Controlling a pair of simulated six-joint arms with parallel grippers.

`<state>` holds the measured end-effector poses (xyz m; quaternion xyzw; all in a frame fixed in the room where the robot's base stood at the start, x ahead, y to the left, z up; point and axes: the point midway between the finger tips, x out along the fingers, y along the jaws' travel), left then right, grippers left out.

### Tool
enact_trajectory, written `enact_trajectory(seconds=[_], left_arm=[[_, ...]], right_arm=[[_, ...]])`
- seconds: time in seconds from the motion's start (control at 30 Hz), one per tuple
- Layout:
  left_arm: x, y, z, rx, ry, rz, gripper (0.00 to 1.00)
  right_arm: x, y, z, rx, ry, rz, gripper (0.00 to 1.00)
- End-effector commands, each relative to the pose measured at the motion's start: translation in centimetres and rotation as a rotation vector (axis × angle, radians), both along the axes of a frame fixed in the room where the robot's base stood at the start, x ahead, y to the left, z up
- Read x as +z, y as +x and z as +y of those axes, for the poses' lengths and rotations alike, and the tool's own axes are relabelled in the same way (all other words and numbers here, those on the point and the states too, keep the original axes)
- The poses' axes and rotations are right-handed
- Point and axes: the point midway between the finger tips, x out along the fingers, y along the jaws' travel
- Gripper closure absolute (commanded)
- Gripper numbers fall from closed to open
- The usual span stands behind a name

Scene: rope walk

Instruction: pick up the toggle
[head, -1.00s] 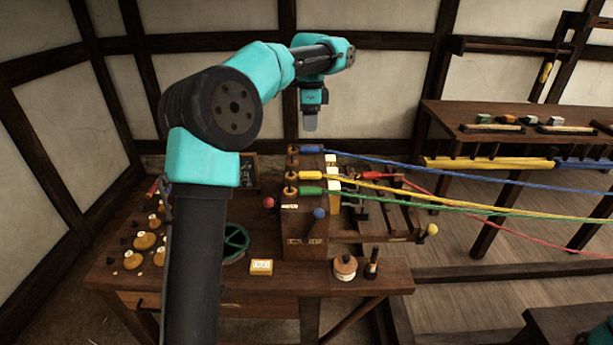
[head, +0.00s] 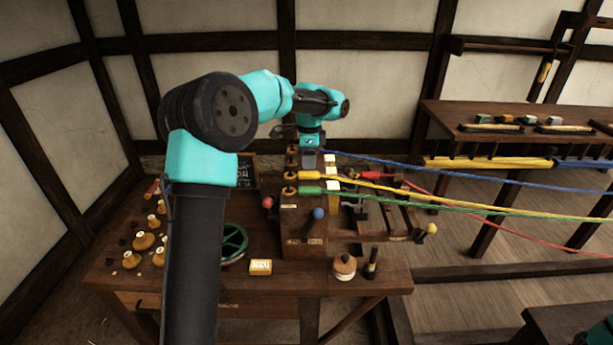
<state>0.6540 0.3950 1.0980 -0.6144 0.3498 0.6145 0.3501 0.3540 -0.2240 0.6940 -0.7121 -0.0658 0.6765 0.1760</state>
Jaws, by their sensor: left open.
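I cannot tell for certain which thing is the toggle. Coloured rope ends sit on hooks at the dark wooden block (head: 303,222). The yellow end (head: 309,175) and the green end (head: 309,190) show clearly. The end of the blue rope (head: 400,167) is mostly hidden behind my left gripper (head: 309,148). That gripper is open, points down and is at the top of the block, over the blue end. I cannot tell if it touches it. My right gripper is not in view.
Taut ropes run off to the right. A blue ball knob (head: 318,213) and a red one (head: 267,203) stick out at the block.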

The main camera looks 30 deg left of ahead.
Motion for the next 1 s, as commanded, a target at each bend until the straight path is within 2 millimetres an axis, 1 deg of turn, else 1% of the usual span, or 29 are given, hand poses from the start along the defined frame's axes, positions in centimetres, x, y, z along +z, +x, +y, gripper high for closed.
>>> enact_trajectory(seconds=[0.37, 0.47, 0.6, 0.73, 0.83, 1.0], left_arm=[[-0.4, -0.1, 0.0, 0.0, 0.0, 0.001, 0.43], [-1.2, -0.2, 0.0, 0.0, 0.0, 0.002, 0.43], [-3.2, -0.6, 0.1, 0.0, -0.001, 0.003, 0.43], [-4.7, -0.5, 0.0, 0.0, -0.001, 0.002, 0.43], [-5.3, -0.5, 0.0, 0.0, -0.001, 0.0, 0.43], [-5.3, -0.5, 0.0, 0.0, -0.001, -0.001, 0.43]], right_arm=[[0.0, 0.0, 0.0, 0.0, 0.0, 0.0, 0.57], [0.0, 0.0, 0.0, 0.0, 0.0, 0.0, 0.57], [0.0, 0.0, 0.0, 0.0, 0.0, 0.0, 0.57], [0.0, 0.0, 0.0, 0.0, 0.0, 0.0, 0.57], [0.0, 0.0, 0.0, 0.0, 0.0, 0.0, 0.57], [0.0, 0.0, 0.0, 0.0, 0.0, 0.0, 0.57]])
